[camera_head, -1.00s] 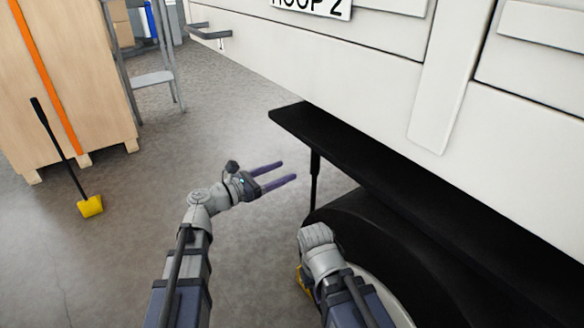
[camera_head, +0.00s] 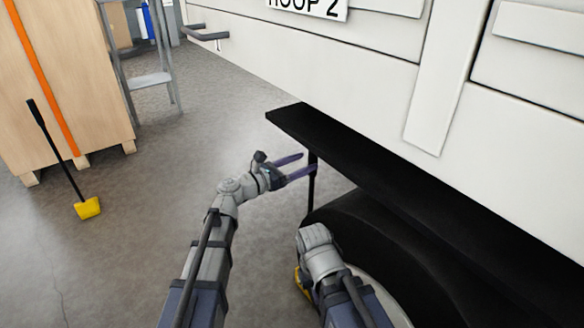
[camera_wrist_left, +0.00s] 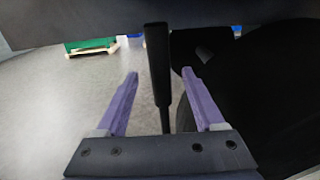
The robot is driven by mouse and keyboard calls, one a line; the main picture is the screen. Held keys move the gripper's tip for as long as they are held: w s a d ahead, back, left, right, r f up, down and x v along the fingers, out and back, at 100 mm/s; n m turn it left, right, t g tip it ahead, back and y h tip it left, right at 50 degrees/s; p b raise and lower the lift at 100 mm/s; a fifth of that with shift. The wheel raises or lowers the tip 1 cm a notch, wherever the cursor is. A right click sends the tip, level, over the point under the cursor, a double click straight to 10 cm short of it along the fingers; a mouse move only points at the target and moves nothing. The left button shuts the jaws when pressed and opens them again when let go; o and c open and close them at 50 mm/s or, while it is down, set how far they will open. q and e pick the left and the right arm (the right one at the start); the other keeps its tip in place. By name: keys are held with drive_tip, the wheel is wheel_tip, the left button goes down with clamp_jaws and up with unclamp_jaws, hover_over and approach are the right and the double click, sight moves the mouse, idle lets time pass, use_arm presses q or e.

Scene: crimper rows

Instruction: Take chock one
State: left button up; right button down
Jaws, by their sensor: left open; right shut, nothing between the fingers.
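A black upright rod with a thicker top (camera_head: 311,195) stands under the dark ledge, in front of the wheel; in the left wrist view the rod (camera_wrist_left: 158,80) is between the finger lines. My left gripper (camera_head: 308,163) is open, with its purple fingers at the rod's upper part; contact cannot be told. In the left wrist view its fingertips (camera_wrist_left: 160,73) lie either side of the rod. A yellow piece (camera_head: 302,284) shows low by the wheel, mostly hidden by my right arm; whether the rod joins it is hidden. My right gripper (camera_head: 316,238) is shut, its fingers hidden.
The white vehicle side (camera_head: 380,75) and black ledge (camera_head: 360,160) overhang the dark wheel (camera_head: 400,235). A grey step ladder (camera_head: 150,80) stands behind.

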sight(310, 145)
use_arm(q)
drive_tip(key=shift+x, duration=1.5)
clamp_jaws()
drive_tip(key=shift+r, duration=0.1)
drive_tip(key=shift+r+p, duration=2.45)
drive_tip(key=shift+p, duration=0.1)
